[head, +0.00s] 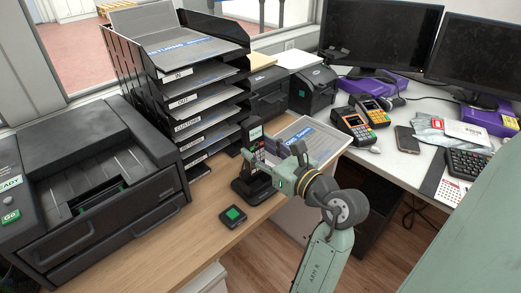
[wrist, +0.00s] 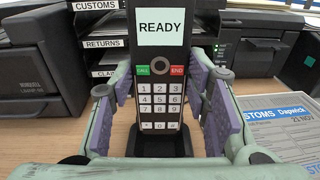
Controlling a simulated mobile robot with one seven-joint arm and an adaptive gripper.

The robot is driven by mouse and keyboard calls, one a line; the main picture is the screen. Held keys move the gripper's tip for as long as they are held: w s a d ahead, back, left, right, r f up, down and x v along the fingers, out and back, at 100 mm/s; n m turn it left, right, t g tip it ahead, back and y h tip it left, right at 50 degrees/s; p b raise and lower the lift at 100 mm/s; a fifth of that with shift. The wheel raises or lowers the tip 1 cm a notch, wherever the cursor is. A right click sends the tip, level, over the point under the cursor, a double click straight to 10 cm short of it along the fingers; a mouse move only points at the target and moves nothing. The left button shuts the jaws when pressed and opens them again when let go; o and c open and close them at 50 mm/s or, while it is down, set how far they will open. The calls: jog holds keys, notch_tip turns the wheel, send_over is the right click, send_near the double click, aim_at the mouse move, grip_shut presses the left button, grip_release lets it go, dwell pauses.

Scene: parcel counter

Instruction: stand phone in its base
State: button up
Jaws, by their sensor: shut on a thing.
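The phone (wrist: 160,75) is a black cordless handset with a lit screen reading READY, white number keys, and green and red buttons. It stands upright between the two purple-padded fingers of my gripper (wrist: 160,105) in the wrist view. In the head view the phone (head: 255,140) is upright at the dark base (head: 252,188) on the wooden counter. Its lower end meets the base in the wrist view, but whether it is fully seated I cannot tell. My gripper (head: 277,165) is at the phone's side in the head view and partly hides it.
A black tray rack (head: 180,100) stands behind the phone, and a printer (head: 85,190) is at left. A small black pad with a green square (head: 233,217) lies in front of the base. A customs sheet (head: 315,138) lies to the right. Card terminals (head: 352,125) stand on the white desk.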

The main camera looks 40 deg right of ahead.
jog(key=shift+f+t+b, duration=0.2)
jog(key=shift+t+b, duration=0.2)
jog(key=shift+b, duration=0.55)
jog(key=shift+s, duration=0.3)
dwell(0.3)
jog(key=shift+f+b, duration=0.3)
jog(key=shift+f+b, duration=0.45)
jog(key=shift+f, duration=0.05)
jog(key=shift+f+b, duration=0.35)
jog(key=shift+f, duration=0.05)
dwell(0.8)
jog(key=shift+f+b, duration=0.3)
jog(key=shift+f, duration=0.1)
dwell(0.5)
jog(key=shift+f+b, duration=0.5)
jog(key=shift+f, duration=0.15)
